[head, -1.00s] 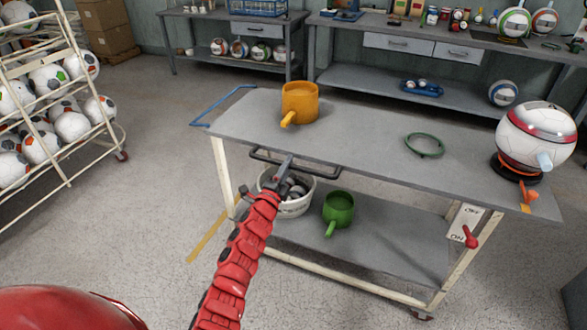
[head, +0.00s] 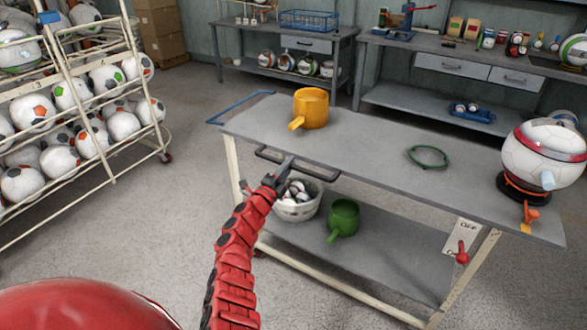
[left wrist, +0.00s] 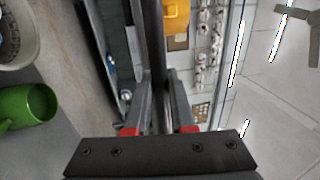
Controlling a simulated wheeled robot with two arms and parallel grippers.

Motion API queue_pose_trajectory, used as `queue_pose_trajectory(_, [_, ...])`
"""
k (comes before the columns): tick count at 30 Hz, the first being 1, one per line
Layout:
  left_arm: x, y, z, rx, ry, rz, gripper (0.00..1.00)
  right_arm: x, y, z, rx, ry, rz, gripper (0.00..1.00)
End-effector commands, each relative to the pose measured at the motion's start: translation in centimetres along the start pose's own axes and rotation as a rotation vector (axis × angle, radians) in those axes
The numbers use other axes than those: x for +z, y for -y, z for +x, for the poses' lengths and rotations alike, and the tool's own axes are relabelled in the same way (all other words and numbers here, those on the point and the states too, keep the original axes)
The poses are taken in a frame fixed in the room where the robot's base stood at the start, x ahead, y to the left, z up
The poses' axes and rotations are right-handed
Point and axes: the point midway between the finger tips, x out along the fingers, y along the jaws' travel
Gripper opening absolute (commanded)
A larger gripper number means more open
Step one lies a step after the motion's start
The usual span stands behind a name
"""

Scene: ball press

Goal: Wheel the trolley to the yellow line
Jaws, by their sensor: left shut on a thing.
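The trolley (head: 380,150) has a grey top, a lower shelf (head: 385,250) and cream legs. It stands before me with a blue handle (head: 235,108) at its left end and a black bar handle (head: 318,174) along its near side. My left gripper (head: 284,166) is shut on the black bar. In the left wrist view the dark bar (left wrist: 157,50) runs between the fingers of that gripper (left wrist: 158,95). The yellow line does not show now; my arm or the trolley may hide it. My right gripper is out of view.
On the trolley top are an orange mug (head: 311,108), a green ring (head: 428,156) and a ball device (head: 545,150). A white bucket (head: 297,210) and green mug (head: 344,217) are on its shelf. A ball rack (head: 75,105) stands left; benches (head: 285,38) are behind. Floor (head: 190,150) between is clear.

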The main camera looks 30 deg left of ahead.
Motion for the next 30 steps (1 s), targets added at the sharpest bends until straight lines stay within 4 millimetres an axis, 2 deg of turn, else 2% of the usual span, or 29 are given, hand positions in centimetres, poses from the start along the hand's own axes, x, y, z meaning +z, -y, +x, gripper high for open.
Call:
queue_pose_trajectory(11, [0.21,-0.20,-0.12,0.004,0.002,0.002,0.00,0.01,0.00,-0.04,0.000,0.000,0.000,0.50])
queue_pose_trajectory(12, [0.20,-0.21,-0.12,0.004,0.002,0.001,0.29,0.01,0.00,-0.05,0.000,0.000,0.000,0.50])
queue_pose_trajectory(16, [0.14,-0.14,-0.07,0.003,0.001,0.001,0.52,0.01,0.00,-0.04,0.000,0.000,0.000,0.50])
queue_pose_trajectory(25, [0.07,-0.07,-0.07,0.001,0.000,0.001,0.52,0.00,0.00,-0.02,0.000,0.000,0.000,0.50])
queue_pose_trajectory(30, [0.23,-0.10,-0.89,0.002,0.002,0.005,0.52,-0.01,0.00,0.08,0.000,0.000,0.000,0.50])
